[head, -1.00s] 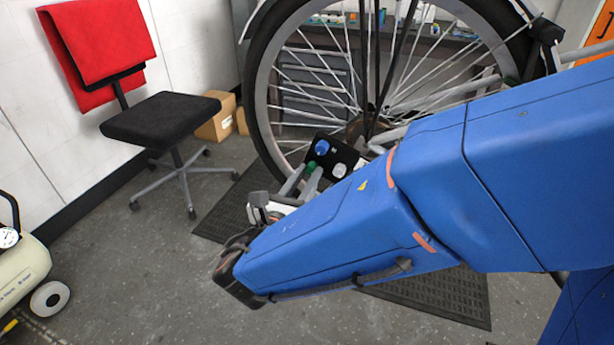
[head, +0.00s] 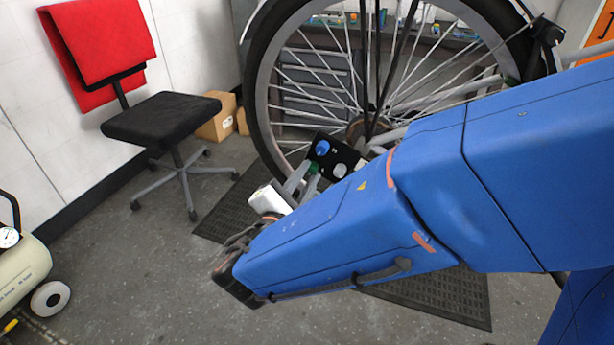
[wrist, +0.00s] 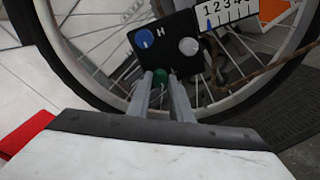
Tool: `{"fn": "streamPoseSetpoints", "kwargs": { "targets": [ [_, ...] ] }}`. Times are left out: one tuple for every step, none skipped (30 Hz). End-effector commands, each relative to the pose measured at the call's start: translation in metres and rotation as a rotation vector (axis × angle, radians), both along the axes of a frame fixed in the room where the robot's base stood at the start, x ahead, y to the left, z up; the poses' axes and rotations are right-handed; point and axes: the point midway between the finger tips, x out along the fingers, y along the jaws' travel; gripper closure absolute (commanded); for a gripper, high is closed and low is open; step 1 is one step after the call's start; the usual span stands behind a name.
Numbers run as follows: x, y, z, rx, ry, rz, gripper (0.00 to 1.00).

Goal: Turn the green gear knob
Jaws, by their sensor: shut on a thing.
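The green gear knob (wrist: 159,77) sits at the lower edge of a black panel (wrist: 165,42). My gripper (wrist: 160,82) is shut on the green knob, with one finger on each side of it in the wrist view. The fingers hide part of the knob. In the head view the green knob (head: 314,167) shows small between the fingertips, below the black panel (head: 334,156). The panel also carries a blue knob (wrist: 144,38) and a white knob (wrist: 188,46).
A numbered white scale card (wrist: 228,15) is beside the panel. The bike wheel (head: 262,110) stands right behind the panel. A black chair (head: 160,118) stands at the left, and a cream compressor tank (head: 22,268) at the lower left. The floor between is clear.

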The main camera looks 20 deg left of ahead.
Motion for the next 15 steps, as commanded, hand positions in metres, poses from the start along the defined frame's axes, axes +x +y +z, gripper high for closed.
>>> {"fn": "streamPoseSetpoints", "kwargs": {
  "targets": [
    [-0.0003, -0.0001, -0.0006, 0.040, -0.002, 0.000, 1.00],
    [-0.0003, -0.0001, -0.0006, 0.069, -0.004, 0.000, 1.00],
    [-0.0003, 0.0000, -0.0005, 0.106, -0.007, 0.000, 1.00],
    [-0.0003, 0.0000, -0.0005, 0.135, -0.009, 0.000, 1.00],
    [-0.0003, 0.0000, -0.0005, 0.163, -0.011, 0.000, 1.00],
    [-0.0003, 0.0000, -0.0005, 0.199, -0.014, 0.000, 1.00],
    [-0.0003, 0.0000, -0.0005, 0.225, -0.016, 0.000, 1.00],
    [-0.0003, 0.0001, -0.0004, 0.252, -0.018, 0.000, 1.00],
    [-0.0003, 0.0001, -0.0004, 0.285, -0.021, 0.000, 1.00],
    [-0.0003, 0.0001, -0.0004, 0.310, -0.023, 0.000, 1.00],
    [-0.0003, 0.0000, -0.0004, 0.334, -0.025, 0.000, 1.00],
    [-0.0003, 0.0000, -0.0004, 0.364, -0.027, 0.000, 1.00],
    [-0.0003, 0.0000, -0.0004, 0.386, -0.029, 0.000, 1.00],
    [-0.0003, 0.0000, -0.0004, 0.407, -0.030, 0.000, 1.00],
    [-0.0003, 0.0000, -0.0004, 0.434, -0.033, 0.000, 1.00]
  ]
}}
